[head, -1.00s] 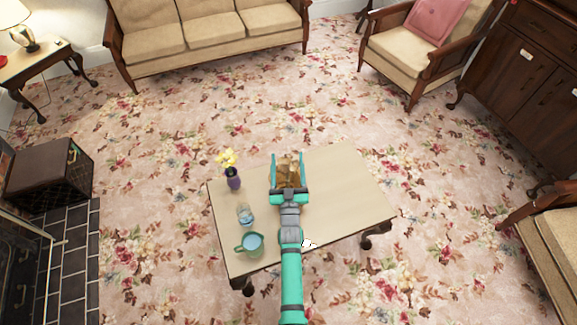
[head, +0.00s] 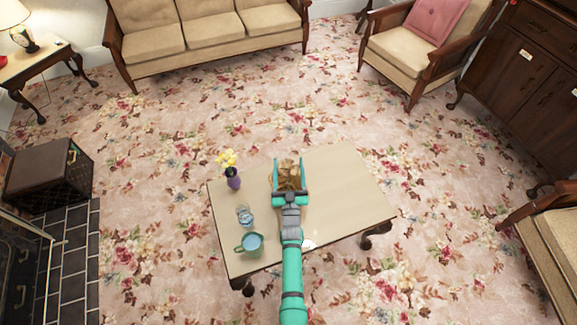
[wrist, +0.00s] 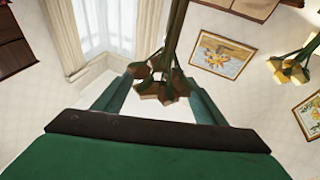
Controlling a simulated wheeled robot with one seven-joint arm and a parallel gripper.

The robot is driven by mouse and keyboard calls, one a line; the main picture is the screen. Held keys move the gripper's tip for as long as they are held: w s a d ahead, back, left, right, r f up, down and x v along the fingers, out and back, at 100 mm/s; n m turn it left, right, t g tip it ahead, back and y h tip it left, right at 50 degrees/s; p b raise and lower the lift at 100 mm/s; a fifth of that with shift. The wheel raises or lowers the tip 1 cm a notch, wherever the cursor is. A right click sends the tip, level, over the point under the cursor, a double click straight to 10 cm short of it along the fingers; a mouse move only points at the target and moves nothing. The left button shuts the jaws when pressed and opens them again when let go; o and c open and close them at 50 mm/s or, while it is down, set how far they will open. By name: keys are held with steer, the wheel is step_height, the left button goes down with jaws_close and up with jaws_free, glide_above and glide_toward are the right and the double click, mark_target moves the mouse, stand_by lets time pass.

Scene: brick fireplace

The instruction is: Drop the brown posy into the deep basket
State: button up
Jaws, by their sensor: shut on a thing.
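My gripper (head: 289,163) is over the middle of the low table, its teal fingers on either side of the brown posy (head: 288,173). The wrist view shows the posy's brown blooms (wrist: 160,86) and green stems between the fingers, in a picture that appears upside down. A tan-brown shape shows around the posy in the head view and may be the deep basket, mostly hidden by my gripper and the posy. I cannot tell whether the posy is above it or partly inside it.
On the table's left side stand a purple vase with yellow flowers (head: 231,172), a clear glass (head: 245,215) and a teal mug (head: 250,244). The table's right half (head: 345,190) is clear. A sofa, armchair and cabinet stand farther off.

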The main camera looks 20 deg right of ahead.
steer(key=shift+f, duration=0.5)
steer(key=o, duration=1.2)
steer(key=shift+o, duration=0.2)
